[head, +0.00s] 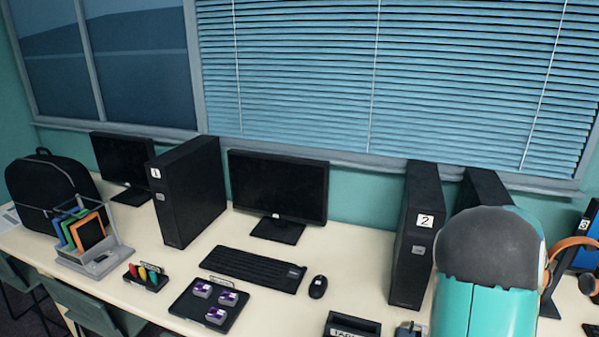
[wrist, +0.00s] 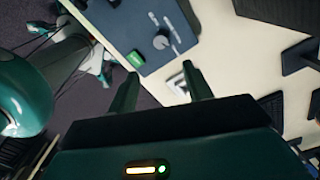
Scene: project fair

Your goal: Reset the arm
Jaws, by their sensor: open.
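My gripper (wrist: 160,72) shows in the wrist view with its two dark green fingers apart and nothing between them. It hangs over the edge of the pale desk (wrist: 222,62). A blue-grey panel (wrist: 150,35) with a dark round piece on it lies beyond the fingertips, and a small green block (wrist: 135,59) is at its edge. A small pale item lies on the desk close to the fingertips in the picture; I cannot tell what it is. In the head view, a teal and grey link of my arm fills the lower right, and my gripper is out of sight.
The desk in the head view (head: 215,232) holds two monitors (head: 284,185) (head: 124,160), tower 1 (head: 190,195), tower 2 (head: 415,240), a keyboard (head: 253,269), a mouse (head: 318,287), a black tray (head: 207,307) and a backpack (head: 50,190). Orange headphones (head: 572,243) stand right of my arm.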

